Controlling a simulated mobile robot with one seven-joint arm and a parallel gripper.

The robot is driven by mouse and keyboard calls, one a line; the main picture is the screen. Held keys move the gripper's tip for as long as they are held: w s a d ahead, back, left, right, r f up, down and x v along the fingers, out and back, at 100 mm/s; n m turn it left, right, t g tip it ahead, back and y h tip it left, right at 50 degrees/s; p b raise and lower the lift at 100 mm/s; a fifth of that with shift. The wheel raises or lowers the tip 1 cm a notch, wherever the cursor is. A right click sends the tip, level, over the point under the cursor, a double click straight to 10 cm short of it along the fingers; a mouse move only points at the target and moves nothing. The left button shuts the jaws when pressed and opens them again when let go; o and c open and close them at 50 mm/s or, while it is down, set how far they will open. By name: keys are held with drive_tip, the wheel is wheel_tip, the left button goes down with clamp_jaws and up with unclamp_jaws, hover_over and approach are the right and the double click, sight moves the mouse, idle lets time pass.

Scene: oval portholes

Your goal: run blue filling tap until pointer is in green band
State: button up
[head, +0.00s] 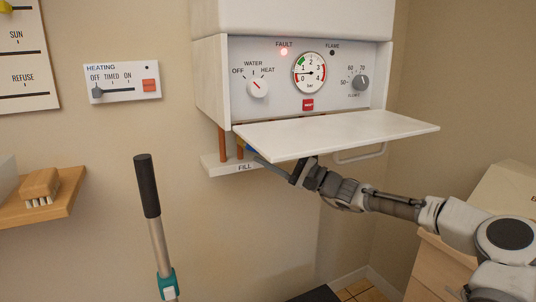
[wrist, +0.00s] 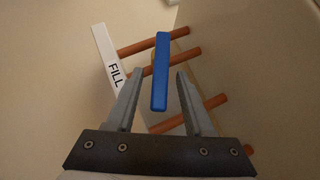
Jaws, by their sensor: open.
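The blue filling tap (wrist: 160,72) shows in the wrist view as a long upright lever on copper pipes, beside a white FILL label (wrist: 113,74). My gripper (wrist: 158,85) is open, with one finger on each side of the lever's lower part and a visible gap to both. In the head view my gripper (head: 265,163) is under the boiler flap, and only a sliver of blue tap shows behind it. The pressure gauge (head: 309,73) has a green band at upper left and red at lower left and right. Its pointer looks nearly level; its exact reading is too small to tell.
The white boiler flap (head: 335,134) hangs open just above my gripper. Copper pipes (wrist: 176,66) run close around the tap. The red FAULT lamp (head: 283,51) is lit. A long black-handled stick (head: 147,185) stands at left, a shelf with a brush (head: 40,187) beyond it.

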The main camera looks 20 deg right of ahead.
drive_tip(key=p+v, duration=0.3)
drive_tip(key=v, duration=1.4)
drive_tip(key=shift+d+f, duration=0.1)
